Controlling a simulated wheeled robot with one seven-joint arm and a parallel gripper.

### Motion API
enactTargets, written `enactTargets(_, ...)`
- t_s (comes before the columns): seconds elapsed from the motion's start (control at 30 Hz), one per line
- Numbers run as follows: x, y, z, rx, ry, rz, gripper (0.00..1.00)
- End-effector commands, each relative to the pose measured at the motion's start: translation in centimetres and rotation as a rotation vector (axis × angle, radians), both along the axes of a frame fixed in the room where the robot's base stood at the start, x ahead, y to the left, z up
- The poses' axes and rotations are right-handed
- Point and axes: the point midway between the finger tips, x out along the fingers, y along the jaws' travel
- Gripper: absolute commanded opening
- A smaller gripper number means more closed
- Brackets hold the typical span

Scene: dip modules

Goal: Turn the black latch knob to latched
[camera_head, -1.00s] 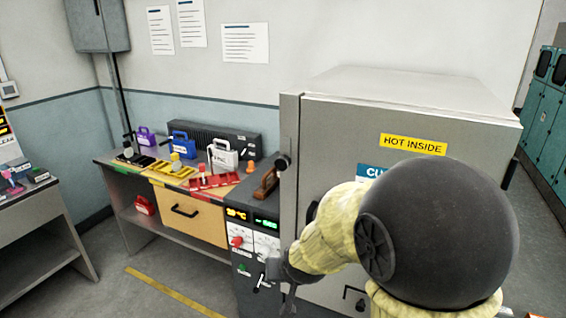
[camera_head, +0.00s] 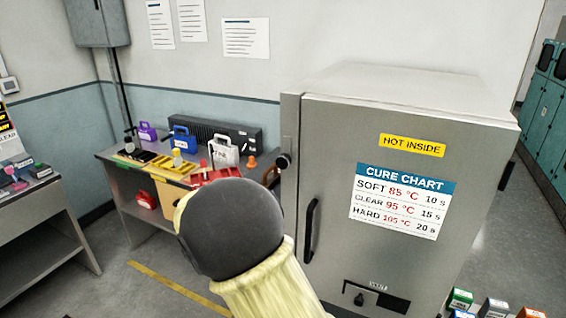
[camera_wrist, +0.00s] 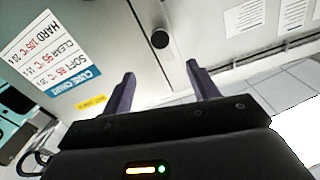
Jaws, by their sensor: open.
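The round black latch knob (camera_head: 283,160) sits on the grey cabinet's left front edge, beside the upper part of the door, in the head view. In the wrist view a black knob (camera_wrist: 160,39), apparently the same one, lies beyond and roughly between my fingertips. My gripper (camera_wrist: 161,70) is open, with two dark fingers apart and nothing between them. A gap seems to remain between the fingers and the knob. In the head view my gripper is hidden behind my arm. The knob's turned position is too small to tell.
The cabinet door (camera_head: 460,200) has a cure chart (camera_head: 402,201) and a vertical black handle (camera_head: 310,230). A workbench (camera_head: 110,165) with colored cases stands left. Small boxes (camera_head: 493,308) lie lower right.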

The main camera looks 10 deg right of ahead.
Motion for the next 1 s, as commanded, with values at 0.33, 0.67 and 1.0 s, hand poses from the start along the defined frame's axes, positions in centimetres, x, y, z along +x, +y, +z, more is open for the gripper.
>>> enactTargets(0.33,1.5,-1.1,0.1,0.0,0.001,0.0,0.59)
enactTargets(0.67,6.1,-4.5,0.2,0.0,0.002,-0.001,0.59)
enactTargets(1.0,10.9,-8.0,0.2,-0.001,0.002,0.0,0.59)
